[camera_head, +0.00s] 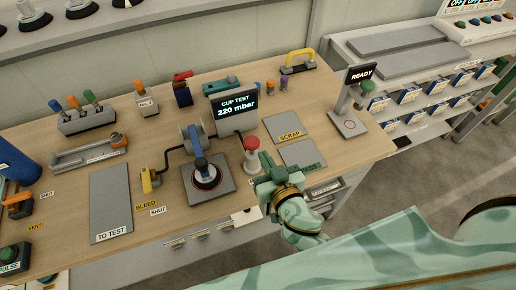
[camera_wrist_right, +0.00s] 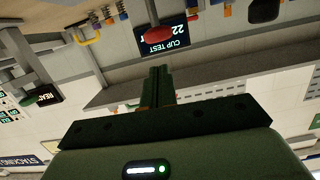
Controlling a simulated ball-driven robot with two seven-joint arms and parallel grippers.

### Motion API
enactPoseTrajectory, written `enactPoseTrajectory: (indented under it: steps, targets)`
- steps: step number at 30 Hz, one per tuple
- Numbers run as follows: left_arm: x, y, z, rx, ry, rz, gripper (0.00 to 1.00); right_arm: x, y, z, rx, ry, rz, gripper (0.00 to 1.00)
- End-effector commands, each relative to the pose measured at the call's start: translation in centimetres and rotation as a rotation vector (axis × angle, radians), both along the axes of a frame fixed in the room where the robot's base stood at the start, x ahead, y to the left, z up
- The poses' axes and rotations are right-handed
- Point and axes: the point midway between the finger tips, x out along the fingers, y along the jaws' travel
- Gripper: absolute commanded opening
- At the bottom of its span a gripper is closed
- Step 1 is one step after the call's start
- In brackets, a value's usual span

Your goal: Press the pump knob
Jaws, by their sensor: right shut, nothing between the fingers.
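The pump knob (camera_head: 251,143) is a red round cap on a pale cylindrical pump body (camera_head: 252,160), right of the grey test plate on the wooden bench. In the right wrist view the red knob (camera_wrist_right: 160,33) shows upside down near the top, beyond the fingertips. My right gripper (camera_head: 266,161) is shut and empty. It is just right of and nearer than the pump, and its fingers also show in the right wrist view (camera_wrist_right: 158,75). A gap shows between fingertips and knob in the wrist view. My left gripper is not in view.
The CUP TEST display (camera_head: 235,108) reads 220 mbar behind the pump. A suction cup (camera_head: 207,175) stands on the grey plate (camera_head: 222,199) left of it. The SCRAP mat (camera_head: 288,128) is clear at right. A stand with a READY screen (camera_head: 361,73) is further right.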

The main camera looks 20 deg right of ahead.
Motion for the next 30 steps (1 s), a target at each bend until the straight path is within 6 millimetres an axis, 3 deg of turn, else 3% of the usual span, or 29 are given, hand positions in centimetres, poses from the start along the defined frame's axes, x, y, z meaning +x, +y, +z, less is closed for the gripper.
enactPoseTrajectory:
  steps: [3, 9, 30]
  targets:
    - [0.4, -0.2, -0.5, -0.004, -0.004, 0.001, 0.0, -2.0, -0.1, 0.2, 0.003, 0.001, -0.001, 0.0]
    - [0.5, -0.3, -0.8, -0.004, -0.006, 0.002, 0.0, -3.5, -0.2, 0.7, 0.002, -0.002, -0.001, 0.0]
    - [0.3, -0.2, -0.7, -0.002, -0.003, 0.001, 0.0, -3.6, -0.2, 0.8, 0.001, -0.002, 0.0, 0.0]
